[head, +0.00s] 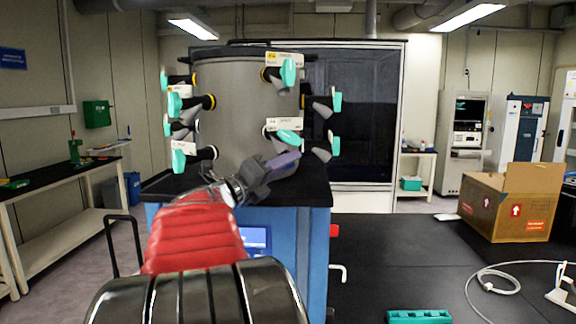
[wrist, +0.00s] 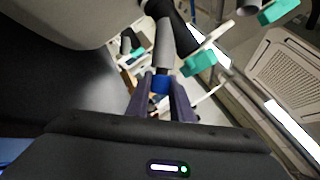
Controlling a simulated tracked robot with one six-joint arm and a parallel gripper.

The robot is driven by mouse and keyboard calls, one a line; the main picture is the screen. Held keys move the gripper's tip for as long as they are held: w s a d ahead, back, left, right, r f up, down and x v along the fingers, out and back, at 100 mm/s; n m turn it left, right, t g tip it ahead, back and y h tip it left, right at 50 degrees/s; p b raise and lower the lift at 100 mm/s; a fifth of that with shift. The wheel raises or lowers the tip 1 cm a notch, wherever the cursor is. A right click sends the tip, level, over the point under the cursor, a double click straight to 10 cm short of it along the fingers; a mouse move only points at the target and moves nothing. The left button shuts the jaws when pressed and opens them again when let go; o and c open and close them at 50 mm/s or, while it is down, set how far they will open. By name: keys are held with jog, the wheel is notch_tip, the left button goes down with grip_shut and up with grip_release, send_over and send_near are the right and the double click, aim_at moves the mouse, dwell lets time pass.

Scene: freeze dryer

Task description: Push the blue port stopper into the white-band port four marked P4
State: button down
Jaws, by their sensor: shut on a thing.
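My gripper (head: 290,160) is raised in front of the grey drum, close to its lower front port. In the wrist view my gripper (wrist: 160,97) is shut on the blue port stopper (wrist: 160,83), which sits between the fingertips. Just beyond the stopper, in line with it, is the grey end of a port (wrist: 163,48) with a black stem and a teal handle. I cannot tell whether the stopper touches or has entered it. The stopper is hidden in the head view. The port labels are too small to read, so I cannot confirm P4 or its white band.
The drum (head: 240,105) carries several black ports with teal handles (head: 288,72) and white tags, sticking out around my gripper. It stands on a blue cabinet (head: 290,270) with a black top. A cardboard box (head: 510,205) and white cable lie on the dark bench at right.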

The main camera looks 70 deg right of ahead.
jog(key=c, duration=1.5)
grip_release()
jog(key=shift+r, duration=0.1)
jog(key=shift+w+a, duration=0.1)
jog(key=v, duration=1.3)
jog(key=shift+w+a+f, duration=0.15)
jog(key=shift+a+f, duration=0.1)
jog(key=shift+v, duration=3.5)
